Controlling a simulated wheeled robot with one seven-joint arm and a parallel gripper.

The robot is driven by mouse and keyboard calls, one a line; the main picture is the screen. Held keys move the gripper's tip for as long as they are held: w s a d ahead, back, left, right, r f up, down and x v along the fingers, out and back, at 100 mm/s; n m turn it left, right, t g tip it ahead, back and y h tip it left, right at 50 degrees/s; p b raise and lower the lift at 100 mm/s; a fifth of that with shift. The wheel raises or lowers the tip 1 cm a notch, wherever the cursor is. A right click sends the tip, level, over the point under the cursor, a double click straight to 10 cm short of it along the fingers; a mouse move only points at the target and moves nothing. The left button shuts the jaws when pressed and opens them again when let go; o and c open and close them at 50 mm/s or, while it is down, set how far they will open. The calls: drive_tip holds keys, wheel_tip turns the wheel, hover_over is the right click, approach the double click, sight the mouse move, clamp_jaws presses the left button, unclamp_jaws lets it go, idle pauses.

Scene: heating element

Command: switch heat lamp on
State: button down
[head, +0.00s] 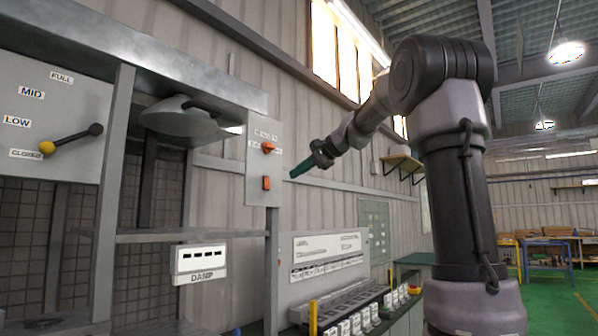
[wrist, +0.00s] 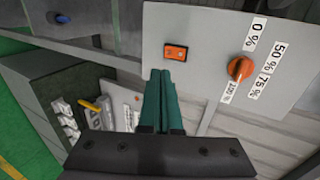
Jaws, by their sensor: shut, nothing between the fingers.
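The heat lamp (head: 180,118) hangs under the metal frame at the upper left of the head view and looks grey and unlit. A pale control panel (head: 258,130) to its right carries an orange rotary knob (head: 268,147) above an orange rocker switch (head: 267,183). In the wrist view the rocker switch (wrist: 176,52) is upper centre, and the knob (wrist: 240,69) is to its right among labels 0%, 50%, 75% and 100%. My gripper (head: 293,175) has green fingers, shut and empty. In the wrist view the fingertips (wrist: 166,75) lie just below the switch, apparently apart from it.
A lever (head: 72,139) with a yellow knob sits on a panel marked FULL, MID, LOW, CLOSED at the left. A DAMP box (head: 199,262) hangs below the lamp. A console (head: 345,310) with rows of switches stands below my gripper. Green floor is open at the right.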

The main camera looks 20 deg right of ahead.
sight(268, 184)
drive_tip(key=x, duration=0.6)
drive_tip(key=r+x, duration=0.1)
drive_tip(key=x, duration=0.3)
drive_tip(key=shift+w+a, duration=0.1)
drive_tip(key=shift+w, duration=0.15)
drive_tip(key=shift+w+a, duration=0.1)
drive_tip(key=shift+w, duration=0.05)
drive_tip(key=shift+r, duration=1)
drive_tip(key=shift+f, duration=0.2)
